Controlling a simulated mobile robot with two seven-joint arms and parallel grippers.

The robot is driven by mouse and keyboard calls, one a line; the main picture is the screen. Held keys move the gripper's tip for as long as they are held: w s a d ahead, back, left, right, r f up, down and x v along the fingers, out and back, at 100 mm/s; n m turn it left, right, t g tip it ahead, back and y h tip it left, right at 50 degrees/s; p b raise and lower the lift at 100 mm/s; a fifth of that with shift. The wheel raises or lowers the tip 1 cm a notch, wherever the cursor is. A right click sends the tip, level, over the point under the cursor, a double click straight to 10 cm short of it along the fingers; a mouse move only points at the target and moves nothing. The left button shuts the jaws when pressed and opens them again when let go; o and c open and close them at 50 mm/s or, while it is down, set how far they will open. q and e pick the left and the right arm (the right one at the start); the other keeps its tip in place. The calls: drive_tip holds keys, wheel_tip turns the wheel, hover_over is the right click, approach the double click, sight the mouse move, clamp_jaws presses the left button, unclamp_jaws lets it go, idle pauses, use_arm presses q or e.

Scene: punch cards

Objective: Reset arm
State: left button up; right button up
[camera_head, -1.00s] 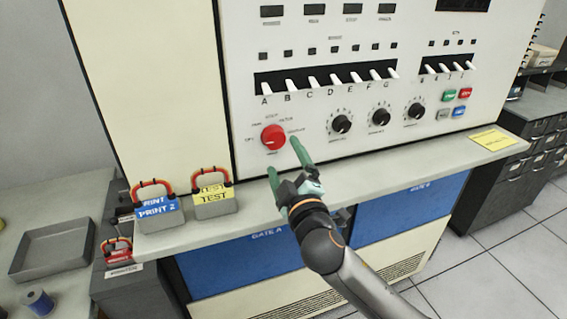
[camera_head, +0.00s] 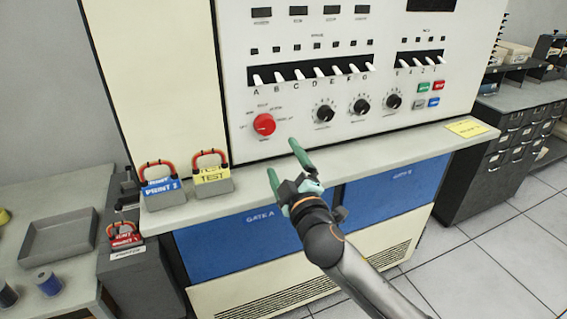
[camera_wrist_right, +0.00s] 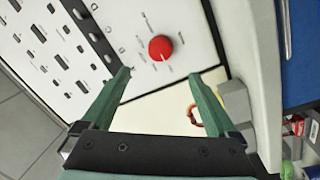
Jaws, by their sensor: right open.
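My right gripper (camera_head: 283,162) is open and empty, with green fingers. In the head view it is in front of the control panel, below and right of the red knob (camera_head: 264,124), and does not touch it. In the right wrist view the fingers (camera_wrist_right: 165,78) are spread apart, with the red knob (camera_wrist_right: 160,48) beyond and between them on the white panel. The red knob sits at the panel's lower left, its pointer line hard to read. My left gripper is not in view.
The panel has a row of switches (camera_head: 318,73) and several black dials (camera_head: 361,106). On its ledge (camera_head: 395,149) stand a yellow TEST block (camera_head: 212,177), a blue PRINT 2 block (camera_head: 163,188) and a yellow card (camera_head: 467,129). A grey tray (camera_head: 58,239) is at left. Floor is open at right.

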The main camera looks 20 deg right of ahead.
idle(0.4)
drive_tip(key=s+a+f+m+g+y, duration=0.15)
drive_tip(key=s+f, duration=0.25)
drive_tip(key=f, duration=0.6)
drive_tip(key=s+f+m+g, duration=0.2)
drive_tip(key=s+f+g, duration=0.15)
drive_tip(key=f, duration=0.65)
drive_tip(key=s+f+m+g, duration=0.2)
drive_tip(key=s+f, duration=0.6)
drive_tip(key=s, duration=0.3)
drive_tip(key=s+f+m+g+y, duration=0.1)
drive_tip(key=s+f+m+g, duration=0.1)
drive_tip(key=s+f, duration=0.7)
drive_tip(key=shift+s+m+g, duration=0.3)
drive_tip(key=shift+s+m, duration=0.55)
drive_tip(key=shift+s, duration=0.05)
drive_tip(key=shift+a, duration=0.1)
